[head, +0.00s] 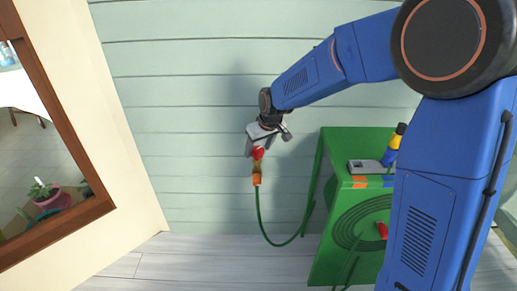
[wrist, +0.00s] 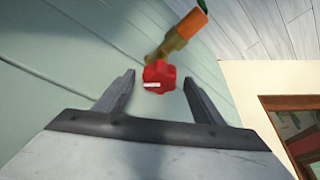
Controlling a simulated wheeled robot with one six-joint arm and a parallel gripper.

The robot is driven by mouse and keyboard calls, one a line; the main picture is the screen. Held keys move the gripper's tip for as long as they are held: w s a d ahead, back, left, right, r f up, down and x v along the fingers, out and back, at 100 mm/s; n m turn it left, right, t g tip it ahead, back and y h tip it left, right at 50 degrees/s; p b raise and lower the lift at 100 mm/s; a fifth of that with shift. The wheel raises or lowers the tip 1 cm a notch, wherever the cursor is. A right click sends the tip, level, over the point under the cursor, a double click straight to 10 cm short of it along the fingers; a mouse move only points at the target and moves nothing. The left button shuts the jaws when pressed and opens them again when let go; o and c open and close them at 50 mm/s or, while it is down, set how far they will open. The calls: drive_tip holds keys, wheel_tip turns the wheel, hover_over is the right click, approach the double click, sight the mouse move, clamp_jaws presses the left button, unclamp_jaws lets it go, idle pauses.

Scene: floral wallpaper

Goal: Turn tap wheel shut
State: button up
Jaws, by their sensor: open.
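The red tap wheel (head: 258,153) is on a brass tap (head: 256,168) at the pale green plank wall. In the wrist view the red wheel (wrist: 159,77) sits between and slightly beyond the two open fingers of my gripper (wrist: 158,82), with a gap on each side. The brass tap (wrist: 172,42) runs up behind it to an orange hose connector (wrist: 190,25). In the head view my gripper (head: 252,148) is at the wheel and partly covers it. It holds nothing.
A green hose (head: 262,225) hangs from the orange connector towards a green cabinet (head: 345,150) at the right. A grey tray and a blue-yellow bottle (head: 393,148) stand on the cabinet. A brown-framed opening (head: 55,100) is at the left. Wall left of the tap is clear.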

drive_tip(key=shift+f, duration=0.15)
drive_tip(key=c, duration=1)
drive_tip(key=shift+c, duration=0.2)
